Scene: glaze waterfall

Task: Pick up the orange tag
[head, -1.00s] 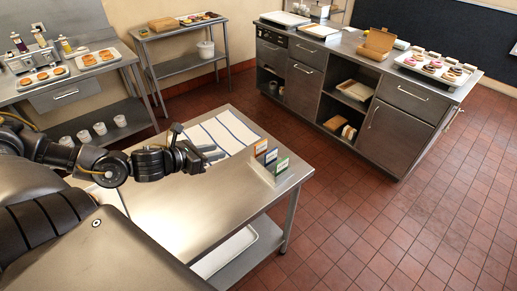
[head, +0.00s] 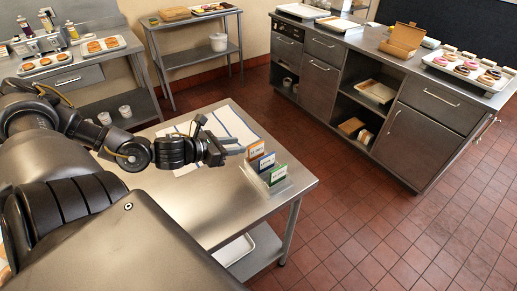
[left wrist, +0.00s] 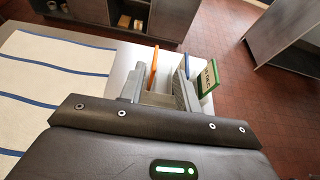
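The orange tag (head: 256,149) stands upright in a clear holder (head: 279,187) near the right edge of the steel table, first in a row with a blue tag (head: 264,162) and a green tag (head: 276,175). My left gripper (head: 237,145) is open and just left of the orange tag. In the left wrist view the orange tag (left wrist: 154,66) shows nearly edge-on, in line with the gap between the two spread fingers (left wrist: 160,88). The blue tag (left wrist: 187,64) and green tag (left wrist: 208,79) lie right of that gap. My right gripper is out of view.
A striped cloth (head: 232,124) lies flat on the steel table (head: 190,205) beneath and behind the left gripper. A counter with a donut tray (head: 466,72) and an open box (head: 402,40) stands across the tiled floor. The table front is clear.

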